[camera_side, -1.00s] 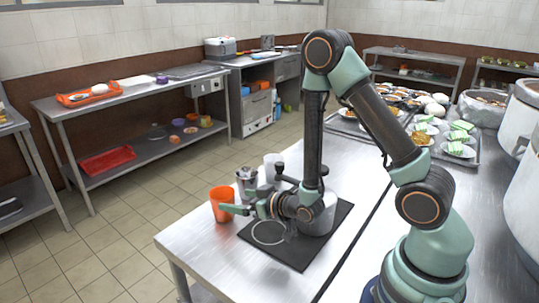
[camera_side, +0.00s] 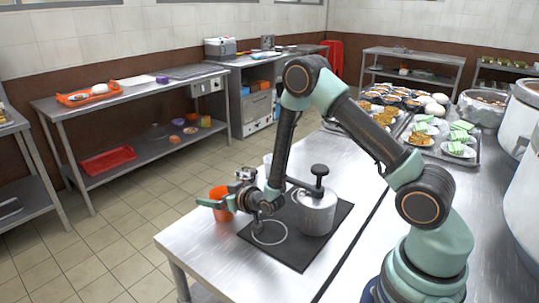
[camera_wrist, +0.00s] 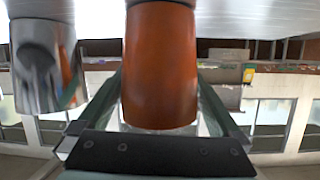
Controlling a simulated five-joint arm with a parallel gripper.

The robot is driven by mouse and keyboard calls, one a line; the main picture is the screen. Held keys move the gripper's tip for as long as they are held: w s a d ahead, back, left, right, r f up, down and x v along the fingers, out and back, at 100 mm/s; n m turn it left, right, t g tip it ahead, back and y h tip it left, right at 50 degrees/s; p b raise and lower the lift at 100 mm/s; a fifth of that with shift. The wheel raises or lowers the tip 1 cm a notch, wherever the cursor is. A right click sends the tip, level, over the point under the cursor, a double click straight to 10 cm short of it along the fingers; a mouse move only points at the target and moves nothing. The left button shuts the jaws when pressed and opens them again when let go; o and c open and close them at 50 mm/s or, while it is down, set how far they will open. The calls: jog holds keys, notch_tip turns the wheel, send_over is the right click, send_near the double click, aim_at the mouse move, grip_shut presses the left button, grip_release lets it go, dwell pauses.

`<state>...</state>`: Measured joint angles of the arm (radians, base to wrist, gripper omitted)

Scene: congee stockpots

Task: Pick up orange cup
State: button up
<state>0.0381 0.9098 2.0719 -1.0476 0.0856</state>
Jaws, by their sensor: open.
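The orange cup (camera_side: 221,201) stands near the left edge of the steel table, partly hidden by my gripper. In the wrist view the orange cup (camera_wrist: 160,65) fills the middle, upside down in the picture. My gripper (camera_side: 226,194) is open, with one finger on each side of the cup. The wrist view shows the fingers (camera_wrist: 160,92) flanking it; I cannot tell whether they touch it.
A shiny metal cup (camera_wrist: 38,70) stands close beside the orange cup. A lidded metal pot (camera_side: 317,215) sits on a black mat (camera_side: 287,257) to the right. Trays of food (camera_side: 478,158) lie at the back right. The front left table corner is bare.

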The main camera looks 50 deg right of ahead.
jog(key=shift+w, duration=0.1)
jog(key=shift+c, duration=0.3)
jog(key=c, duration=1)
jog(key=shift+r, duration=0.1)
jog(key=shift+c, duration=0.2)
